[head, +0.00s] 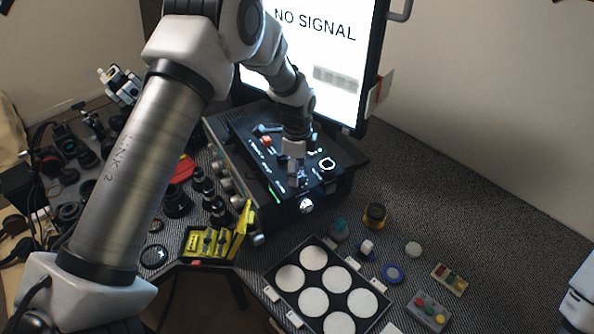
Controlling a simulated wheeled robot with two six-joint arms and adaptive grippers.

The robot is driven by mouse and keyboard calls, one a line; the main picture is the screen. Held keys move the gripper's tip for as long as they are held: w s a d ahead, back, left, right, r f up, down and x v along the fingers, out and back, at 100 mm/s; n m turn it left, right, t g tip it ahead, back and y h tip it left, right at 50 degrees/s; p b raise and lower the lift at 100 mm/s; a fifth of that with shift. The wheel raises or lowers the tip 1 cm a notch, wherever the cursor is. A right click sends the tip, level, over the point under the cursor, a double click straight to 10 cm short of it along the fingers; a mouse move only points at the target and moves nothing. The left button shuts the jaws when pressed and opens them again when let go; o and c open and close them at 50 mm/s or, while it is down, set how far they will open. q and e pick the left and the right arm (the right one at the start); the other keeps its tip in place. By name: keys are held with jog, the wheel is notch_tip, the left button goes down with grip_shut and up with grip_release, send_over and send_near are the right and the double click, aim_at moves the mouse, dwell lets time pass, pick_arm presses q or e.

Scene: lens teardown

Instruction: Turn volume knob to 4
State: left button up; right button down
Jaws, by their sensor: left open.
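A black control box (328,186) with a dark lettered top panel stands on the bench below the screen. My left arm reaches over from the left, and its open gripper (294,178) points down at the middle of the panel. The gripper covers the part of the panel below it, so I cannot tell whether it touches a control. A silver knob (306,206) shows at the box's front edge. I cannot make out which control is the volume knob or read its setting. My right gripper is not in view; only a white part of my right arm shows at the right edge.
A screen (318,70) reading "NO SIGNAL" rises behind the box. A yellow holder (215,244) and a case of white discs (276,292) are in front. Lens parts crowd the left; small parts lie front right. The bench at right (440,190) is clear.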

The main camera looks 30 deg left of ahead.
pick_arm(q)
notch_tip(320, 180, up, 11)
jog(key=shift+r, duration=0.15)
jog(key=shift+d, duration=0.1)
dwell(0.3)
